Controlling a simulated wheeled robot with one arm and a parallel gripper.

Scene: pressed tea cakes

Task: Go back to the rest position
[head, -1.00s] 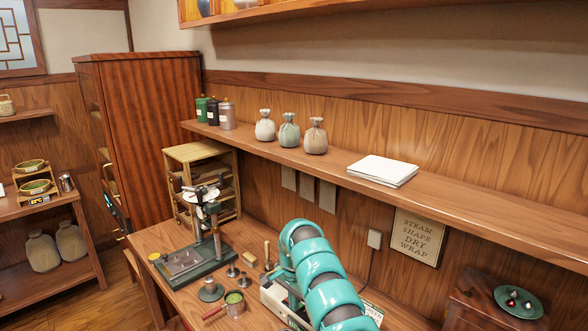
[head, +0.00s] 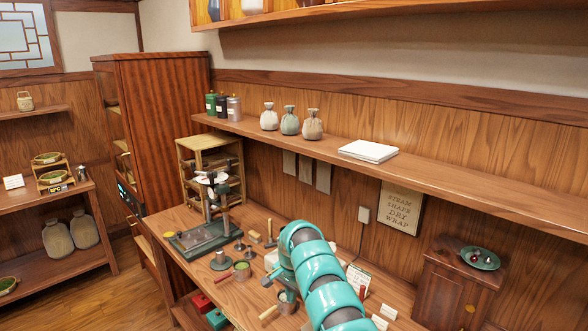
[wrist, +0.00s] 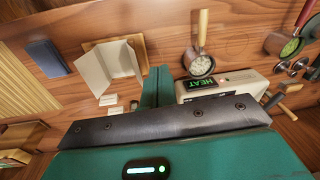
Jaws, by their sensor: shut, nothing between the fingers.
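My gripper (wrist: 157,82) shows in the wrist view as two green fingers pressed together, with nothing between them. It is over the wooden workbench (wrist: 150,30), beside a pale box with a green HEAT sign (wrist: 203,84). In the head view my teal arm reaches out over the bench (head: 250,222) from the bottom, and I cannot make out the fingertips there.
A press stand (head: 205,240), a metal cup with green contents (head: 242,271) and small tools stand left of my arm. A folded card (wrist: 96,68) lies near the gripper. A long shelf (head: 420,177) runs above the bench. A small cabinet (head: 455,290) stands right.

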